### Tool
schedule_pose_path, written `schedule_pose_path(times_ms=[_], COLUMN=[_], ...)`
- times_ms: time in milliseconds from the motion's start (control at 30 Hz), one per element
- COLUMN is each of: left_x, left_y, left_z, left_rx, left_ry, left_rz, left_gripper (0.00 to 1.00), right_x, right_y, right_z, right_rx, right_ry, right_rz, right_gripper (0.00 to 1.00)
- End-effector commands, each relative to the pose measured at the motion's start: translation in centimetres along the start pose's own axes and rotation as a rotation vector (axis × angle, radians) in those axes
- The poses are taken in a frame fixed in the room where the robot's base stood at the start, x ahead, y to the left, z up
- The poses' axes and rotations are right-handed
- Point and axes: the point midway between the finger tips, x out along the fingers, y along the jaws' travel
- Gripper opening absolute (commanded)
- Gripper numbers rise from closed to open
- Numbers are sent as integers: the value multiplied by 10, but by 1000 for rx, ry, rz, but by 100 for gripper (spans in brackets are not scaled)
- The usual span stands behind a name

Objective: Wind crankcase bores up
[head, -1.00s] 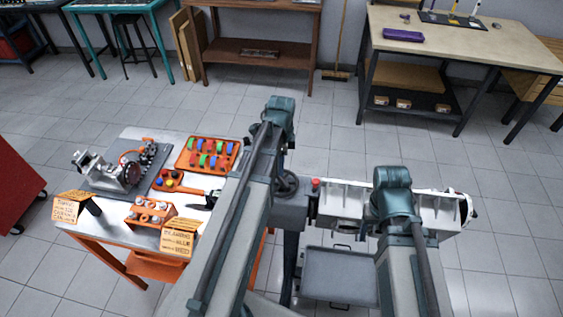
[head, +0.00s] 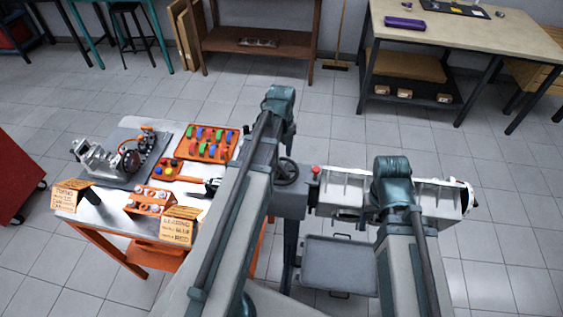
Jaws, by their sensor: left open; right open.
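The pale grey-white crankcase (head: 340,185) lies lengthwise on a stand right of centre. Ribs and recesses show on its upper face. I cannot clearly make out which way its bores point. A dark handwheel (head: 287,172) is at the stand's grey head (head: 289,204), at the crankcase's left end, with a red knob (head: 316,170) beside it. My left arm rises just left of the wheel, and my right arm crosses in front of the crankcase. Both grippers are hidden behind my arms, so their contact with the wheel or crankcase cannot be seen.
A grey tray (head: 340,267) sits low under the crankcase. At left, an orange-framed table (head: 110,211) holds an engine assembly (head: 115,157), an orange tray of coloured parts (head: 207,143) and lettered signs (head: 181,226). Benches stand far back. Open tiled floor lies between.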

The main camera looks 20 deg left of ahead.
Motion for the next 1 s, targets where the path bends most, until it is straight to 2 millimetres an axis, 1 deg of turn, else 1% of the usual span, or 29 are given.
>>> schedule_pose_path(times_ms=[33, 533, 567, 600, 833, 1000], left_x=[10, 58, 57, 53, 53, 53], left_y=[0, 0, 0, 0, 0, 0], left_z=[0, 0, 0, 0, 0, 0], left_rx=[0, -2, -2, -2, -2, -2], left_ry=[0, 0, 0, 0, 0, 0], left_rz=[0, 0, 0, 0, 0, 0], left_gripper=[50, 50, 48, 41, 0, 0], right_x=[10, 58, 57, 53, 52, 52], right_y=[-1, -6, -5, -5, -5, -5], right_z=[-1, -3, -3, -3, -3, -3], right_rx=[0, 2, 2, 2, 2, 2], right_ry=[0, 0, 0, 0, 0, 0], right_rz=[0, 0, 0, 0, 0, 0], right_gripper=[64, 64, 64, 64, 64, 64])
